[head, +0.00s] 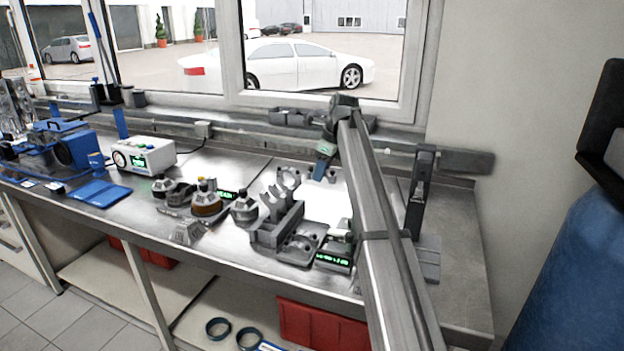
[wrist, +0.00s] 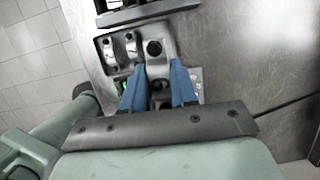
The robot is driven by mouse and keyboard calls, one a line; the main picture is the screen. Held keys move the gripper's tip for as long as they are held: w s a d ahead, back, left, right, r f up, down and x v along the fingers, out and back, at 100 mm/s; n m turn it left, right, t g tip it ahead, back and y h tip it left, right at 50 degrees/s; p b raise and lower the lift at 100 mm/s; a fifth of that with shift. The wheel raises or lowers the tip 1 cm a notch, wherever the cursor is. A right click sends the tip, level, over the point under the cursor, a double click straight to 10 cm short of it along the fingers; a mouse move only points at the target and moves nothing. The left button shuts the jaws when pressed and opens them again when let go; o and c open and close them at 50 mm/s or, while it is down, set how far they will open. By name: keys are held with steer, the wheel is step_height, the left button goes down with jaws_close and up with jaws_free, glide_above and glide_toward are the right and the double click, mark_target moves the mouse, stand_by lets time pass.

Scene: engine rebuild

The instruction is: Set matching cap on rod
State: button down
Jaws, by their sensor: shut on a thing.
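My gripper (head: 323,168) hangs over the right part of the bench, its blue fingers pointing down. In the wrist view the fingers (wrist: 160,92) are closed around a small grey metal part (wrist: 161,84), which looks like the cap; its markings cannot be read. A grey fixture (head: 268,237) with upright forked pieces (head: 274,204) stands below and left of my gripper in the head view. I cannot tell which piece is the rod. Beside it is a tray (head: 291,256) with rounded seats, also in the wrist view (wrist: 108,62) left of the fingers.
Several dark piston-like parts (head: 207,198) stand left of the fixture. A small green display (head: 333,260) sits by the tray. A dark upright post (head: 419,195) stands right of my arm. The bench's front edge is close to the tray; a cable crosses bare metal in the wrist view.

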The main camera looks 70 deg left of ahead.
steer(key=w+d+r+m, duration=0.1)
steer(key=w+d+r, duration=0.6)
steer(key=w+d, duration=0.4)
steer(key=shift+n, duration=0.7)
steer(key=shift+s+d+f, duration=0.3)
steer(key=shift+f, duration=0.6)
steer(key=shift+s+d+f, duration=0.25)
steer(key=shift+d+f, duration=0.1)
steer(key=shift+f, duration=0.6)
steer(key=shift+s+d+f, duration=0.3)
steer(key=shift+f, duration=0.6)
steer(key=shift+f, duration=1.6)
stand_by(0.5)
steer(key=shift+c, duration=2)
jaws_free()
steer(key=shift+r, duration=0.1)
